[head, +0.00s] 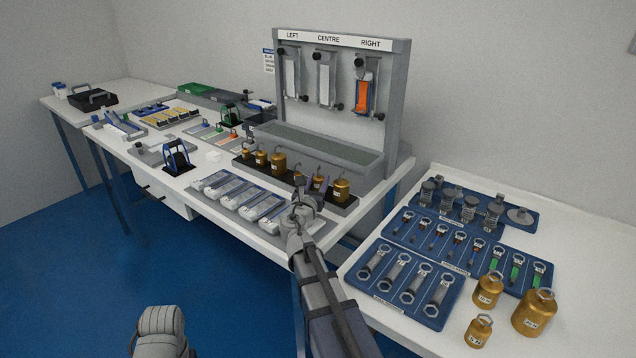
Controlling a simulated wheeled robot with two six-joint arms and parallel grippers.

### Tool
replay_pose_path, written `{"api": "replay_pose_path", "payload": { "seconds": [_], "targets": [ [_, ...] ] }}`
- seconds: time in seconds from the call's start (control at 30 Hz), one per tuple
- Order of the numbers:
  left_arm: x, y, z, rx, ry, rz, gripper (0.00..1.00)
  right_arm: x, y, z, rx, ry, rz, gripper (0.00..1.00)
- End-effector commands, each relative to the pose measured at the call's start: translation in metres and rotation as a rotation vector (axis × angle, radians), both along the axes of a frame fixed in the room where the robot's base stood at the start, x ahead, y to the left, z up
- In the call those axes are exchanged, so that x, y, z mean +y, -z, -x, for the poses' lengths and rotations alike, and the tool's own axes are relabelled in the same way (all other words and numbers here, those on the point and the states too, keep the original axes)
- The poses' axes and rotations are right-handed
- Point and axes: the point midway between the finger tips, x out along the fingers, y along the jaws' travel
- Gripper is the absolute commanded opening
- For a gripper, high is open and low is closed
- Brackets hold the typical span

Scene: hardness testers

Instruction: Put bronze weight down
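A row of bronze weights stands on a black strip tray (346,207) on the bench, with larger ones such as the bronze weight (278,162) and the bronze weight at the right end (342,189). My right gripper (312,187) reaches up from below to the right part of this row. Its fingers overlap a bronze weight (318,181) and partly hide it. I cannot tell whether they are closed on it or just in front of it.
A grey rack (398,100) marked LEFT, CENTRE, RIGHT stands behind the row. Silver blocks (240,196) lie in front. The right table holds blue trays (440,309) of tools and three bronze weights, including a large one (534,314). Blue floor is clear at left.

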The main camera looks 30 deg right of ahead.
Motion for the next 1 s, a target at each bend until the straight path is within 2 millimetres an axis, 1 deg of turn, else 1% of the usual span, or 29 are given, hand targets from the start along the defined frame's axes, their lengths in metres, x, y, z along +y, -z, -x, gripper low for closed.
{"api": "replay_pose_path", "payload": {
  "seconds": [0.03,0.2,0.43,0.53,0.67,0.8,1.0],
  "targets": [
    [0.0,0.0,0.0,0.0,0.0,0.0,0.76,0.0,0.0,0.0,0.0,0.0,0.0,0.51],
    [0.0,-0.001,0.0,0.0,0.0,0.0,0.76,0.0,0.0,0.0,0.0,0.0,0.0,0.7],
    [0.0,-0.001,0.0,0.0,0.0,0.0,0.76,0.0,-0.001,0.0,0.0,0.0,0.0,0.71],
    [0.0,-0.006,0.0,0.0,0.0,0.0,0.76,0.0,-0.005,0.0,0.0,0.0,0.0,0.71],
    [0.0,-0.004,0.0,0.0,0.0,0.0,0.76,0.014,-0.004,0.016,0.0,-0.002,0.0,0.71],
    [0.0,-0.004,0.0,0.0,0.0,0.0,0.76,0.035,-0.004,0.038,0.0,-0.003,0.0,0.71],
    [0.0,-0.004,0.0,0.0,0.0,0.0,0.76,0.063,-0.004,0.064,0.0,-0.003,0.0,0.71]
  ]
}}
